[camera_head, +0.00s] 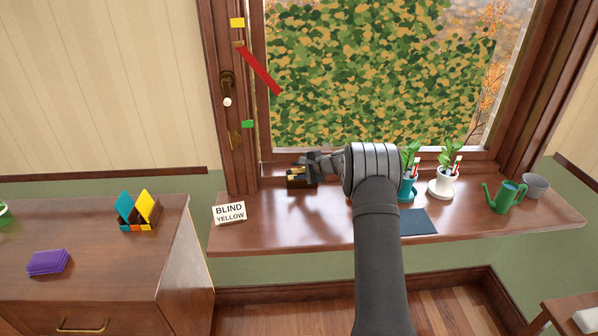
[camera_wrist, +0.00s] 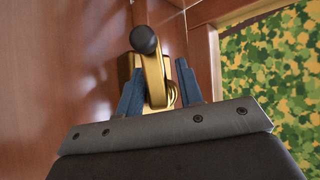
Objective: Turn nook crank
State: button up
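A brass crank (camera_wrist: 154,80) with a dark ball knob (camera_wrist: 144,39) shows in the wrist view, against wood. My gripper (camera_wrist: 160,78) has its two blue fingers apart, one on each side of the brass arm. The ball knob lies beyond the fingertips. I cannot tell whether either finger touches the brass. In the head view my gripper (camera_head: 308,164) is low at the window's left corner, over a small dark box-like fitting (camera_head: 300,183) on the sill. The crank is mostly hidden there; only a bit of yellowish metal shows.
The camouflage-patterned blind (camera_head: 370,70) fills most of the window. A red pointer (camera_head: 260,70) sits between yellow (camera_head: 237,22) and green (camera_head: 248,124) markers. A handle (camera_head: 227,88) is on the left frame. A "BLIND YELLOW" card (camera_head: 229,213) and potted plants (camera_head: 443,187) stand on the sill.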

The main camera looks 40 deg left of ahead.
jog(key=shift+d+f, duration=0.2)
jog(key=shift+f, duration=0.15)
jog(key=v, duration=0.8)
jog(key=shift+r, duration=0.3)
jog(key=shift+o, duration=0.2)
jog(key=shift+a, duration=0.15)
